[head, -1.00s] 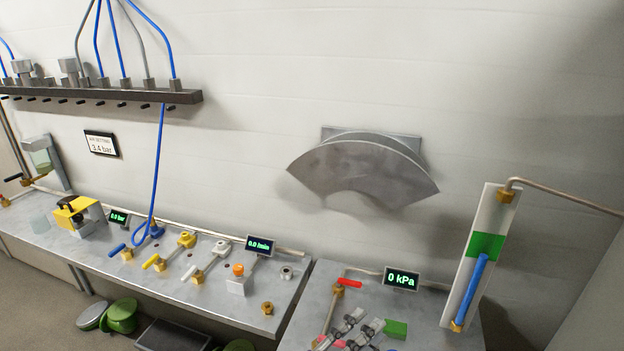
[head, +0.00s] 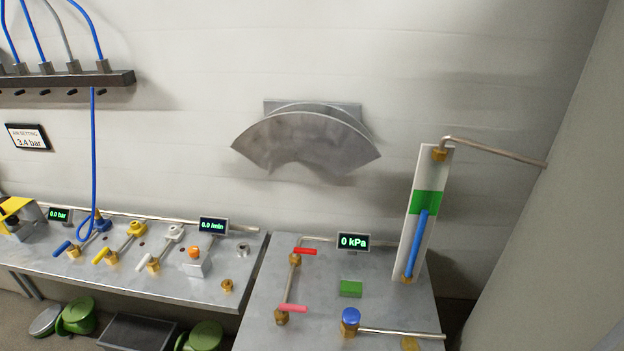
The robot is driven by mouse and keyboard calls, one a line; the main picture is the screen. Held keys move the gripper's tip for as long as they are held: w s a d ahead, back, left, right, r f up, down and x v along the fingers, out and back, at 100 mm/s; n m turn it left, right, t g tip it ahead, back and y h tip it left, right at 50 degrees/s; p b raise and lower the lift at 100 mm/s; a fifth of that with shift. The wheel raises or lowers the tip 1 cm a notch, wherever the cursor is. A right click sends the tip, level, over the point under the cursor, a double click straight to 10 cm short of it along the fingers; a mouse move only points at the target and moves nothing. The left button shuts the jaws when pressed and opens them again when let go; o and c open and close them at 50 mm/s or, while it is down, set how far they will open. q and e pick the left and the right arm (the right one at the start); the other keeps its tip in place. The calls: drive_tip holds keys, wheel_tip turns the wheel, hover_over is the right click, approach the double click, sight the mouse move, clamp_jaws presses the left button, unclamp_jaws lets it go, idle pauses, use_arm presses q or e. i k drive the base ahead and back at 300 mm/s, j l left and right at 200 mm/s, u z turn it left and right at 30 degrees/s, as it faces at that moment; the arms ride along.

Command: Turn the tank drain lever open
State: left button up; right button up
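No label marks a tank drain lever, so I cannot tell which handle it is. On the right bench, a red lever (head: 305,252) sits on a brass valve at the back. A pinkish-red lever (head: 293,308) sits on a brass valve nearer the front, and a thin pipe joins the two valves. A sight gauge (head: 425,200) with a blue column and green band stands upright at the bench's right side. A display (head: 353,242) reads 0 kPa. Neither of my grippers is in view.
The right bench (head: 262,300) also carries a green block (head: 351,289) and a blue-capped fitting (head: 349,318) with a metal pipe. The left bench (head: 190,285) holds blue, yellow and white levers. A grey curved hood (head: 305,140) juts from the wall. Green objects (head: 78,314) lie below.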

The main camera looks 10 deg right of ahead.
sight(296, 251)
drive_tip(key=i+l+z, duration=0.1)
drive_tip(key=i+l, duration=0.2)
drive_tip(key=k+j, duration=0.1)
drive_tip(key=j, duration=1.1)
drive_tip(key=k+j, duration=0.15)
drive_tip(key=j, duration=0.45)
